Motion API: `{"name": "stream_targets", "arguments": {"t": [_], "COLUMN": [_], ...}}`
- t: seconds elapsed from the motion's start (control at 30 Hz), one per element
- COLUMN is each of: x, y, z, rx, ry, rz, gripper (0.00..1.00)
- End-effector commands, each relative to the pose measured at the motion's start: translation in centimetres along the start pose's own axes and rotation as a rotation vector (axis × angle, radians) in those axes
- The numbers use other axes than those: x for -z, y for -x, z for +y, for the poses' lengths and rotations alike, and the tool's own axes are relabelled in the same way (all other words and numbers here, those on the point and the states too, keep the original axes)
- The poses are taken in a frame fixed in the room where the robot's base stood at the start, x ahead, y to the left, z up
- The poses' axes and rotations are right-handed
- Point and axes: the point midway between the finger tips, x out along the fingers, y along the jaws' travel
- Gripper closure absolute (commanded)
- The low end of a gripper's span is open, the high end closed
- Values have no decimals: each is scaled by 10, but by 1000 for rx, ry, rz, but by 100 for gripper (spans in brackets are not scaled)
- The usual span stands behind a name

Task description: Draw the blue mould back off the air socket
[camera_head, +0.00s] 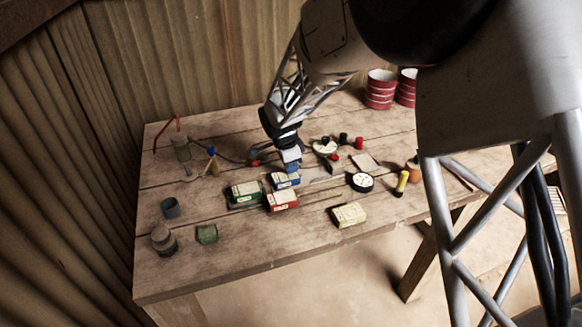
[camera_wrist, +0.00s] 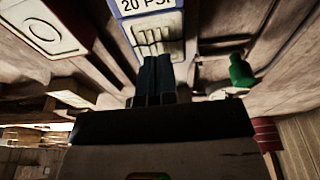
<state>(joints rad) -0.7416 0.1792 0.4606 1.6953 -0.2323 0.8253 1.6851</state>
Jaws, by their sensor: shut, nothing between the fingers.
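The blue mould (camera_head: 284,181) is a small blue and white box on the wooden table, just behind the red mould and right of the green one. In the wrist view the blue mould (camera_wrist: 148,8) fills the top centre, with a "20 PSI" label and a pale ribbed end. My gripper (camera_head: 291,165) points down over its back end. In the wrist view my gripper (camera_wrist: 155,62) has its dark blue fingers together and empty, right at the ribbed end. I cannot tell whether they touch. The air socket is not clearly made out.
The green mould (camera_head: 244,193), red mould (camera_head: 281,200) and cream box (camera_head: 348,214) lie close by. A round black-rimmed gauge (camera_head: 361,182) and yellow bottle (camera_head: 402,182) stand right. A green knob (camera_wrist: 240,70) shows in the wrist view.

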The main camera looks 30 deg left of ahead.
Motion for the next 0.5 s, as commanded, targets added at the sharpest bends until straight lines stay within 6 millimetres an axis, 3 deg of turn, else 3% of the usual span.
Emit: {"name": "stream_targets", "arguments": {"t": [0.27,0.5], "x": [-29,-65], "y": [6,13], "z": [-1,-1], "rx": [3,5], "ry": [2,2], "rz": [0,0], "gripper": [100,100]}}
